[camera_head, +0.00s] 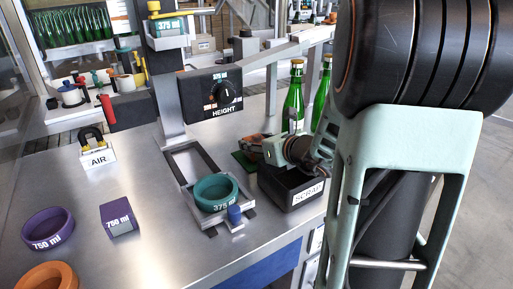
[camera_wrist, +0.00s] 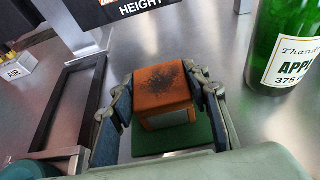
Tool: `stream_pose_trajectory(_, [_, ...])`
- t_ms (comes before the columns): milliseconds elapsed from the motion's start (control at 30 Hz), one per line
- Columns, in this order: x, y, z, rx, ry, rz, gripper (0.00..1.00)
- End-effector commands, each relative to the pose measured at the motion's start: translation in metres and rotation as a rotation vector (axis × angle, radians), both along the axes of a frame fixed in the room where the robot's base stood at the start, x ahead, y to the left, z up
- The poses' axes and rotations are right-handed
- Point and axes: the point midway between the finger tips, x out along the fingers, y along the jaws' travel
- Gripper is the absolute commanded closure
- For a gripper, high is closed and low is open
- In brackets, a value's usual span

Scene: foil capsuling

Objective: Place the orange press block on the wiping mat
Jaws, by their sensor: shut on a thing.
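The orange press block (camera_wrist: 163,86), with a dark speckled smudge on its top face, is between the two fingers of my gripper (camera_wrist: 165,98) in the wrist view. My gripper is shut on it. The green wiping mat (camera_wrist: 198,134) shows below and around the near side of the block. In the head view my gripper (camera_head: 262,148) is behind the scrap bin, and a corner of the mat (camera_head: 240,161) shows to its left. I cannot tell whether the block touches the mat or hangs just above it.
The black scrap bin (camera_head: 293,188) stands in front of my gripper. Green bottles (camera_head: 294,97) stand close behind it; one bottle (camera_wrist: 285,50) is right of the block. The press frame with a teal ring (camera_head: 215,193) is to the left. Purple pieces (camera_head: 118,219) lie farther left.

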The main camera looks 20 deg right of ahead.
Motion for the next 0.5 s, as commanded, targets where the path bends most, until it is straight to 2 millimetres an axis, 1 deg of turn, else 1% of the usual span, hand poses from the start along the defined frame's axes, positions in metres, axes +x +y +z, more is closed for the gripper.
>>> stream_pose_trajectory(33, [-0.0001,0.0009,-0.0049,-0.001,-0.002,0.000,0.83])
stream_pose_trajectory(267, [-0.0001,0.0010,-0.0027,-0.001,-0.002,0.000,0.83])
stream_pose_trajectory(433, [-0.0001,0.0009,-0.0074,-0.001,-0.002,0.000,0.83])
stream_pose_trajectory(467, [-0.0002,0.0008,-0.0066,-0.001,-0.001,0.000,0.55])
stream_pose_trajectory(500, [-0.0002,0.0009,-0.0061,-0.001,-0.001,0.000,0.50])
